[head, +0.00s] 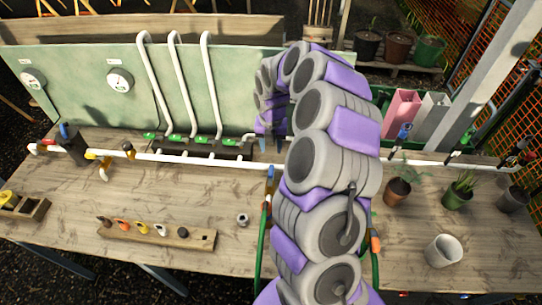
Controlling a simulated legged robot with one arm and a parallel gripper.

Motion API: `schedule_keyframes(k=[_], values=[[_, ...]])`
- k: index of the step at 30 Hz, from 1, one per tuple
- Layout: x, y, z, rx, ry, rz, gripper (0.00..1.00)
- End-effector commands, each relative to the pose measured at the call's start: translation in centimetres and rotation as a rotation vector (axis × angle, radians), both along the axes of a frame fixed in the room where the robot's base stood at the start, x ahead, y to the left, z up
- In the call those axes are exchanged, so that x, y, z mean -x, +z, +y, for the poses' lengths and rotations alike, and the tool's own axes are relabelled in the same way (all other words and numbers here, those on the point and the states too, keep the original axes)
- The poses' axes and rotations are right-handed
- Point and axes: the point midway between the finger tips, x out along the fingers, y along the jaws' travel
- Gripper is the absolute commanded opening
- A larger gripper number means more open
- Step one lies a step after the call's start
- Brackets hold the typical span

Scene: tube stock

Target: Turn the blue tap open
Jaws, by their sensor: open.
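Several blue parts show in the head view, and I cannot tell for certain which is the task's tap. One small blue handle (405,131) stands at the right, in front of the pink container. Another blue part (270,173) is at the white pipe, just below my gripper and partly beside my arm. A third blue piece (64,131) tops a dark cylinder at the far left. My gripper (271,145) points down, open and empty, above the pipe near the middle. My arm hides much of the bench centre and right.
A white pipe (190,160) runs along the wooden bench (190,190). Green valves (150,136) and upright pipes stand behind it. A wooden strip (155,236) with coloured handles lies in front. Potted plants (397,192) and a white cup (444,250) stand at right.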

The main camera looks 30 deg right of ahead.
Motion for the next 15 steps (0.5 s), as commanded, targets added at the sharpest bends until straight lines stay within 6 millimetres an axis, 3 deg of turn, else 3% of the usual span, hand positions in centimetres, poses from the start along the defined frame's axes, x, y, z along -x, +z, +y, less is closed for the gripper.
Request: schedule_keyframes(k=[6, 15], values=[[-0.1, 3.9, 0.0, 0.000, 0.000, -0.002, 0.45], [-0.1, 5.6, -0.1, -0.001, 0.000, 0.001, 0.45]])
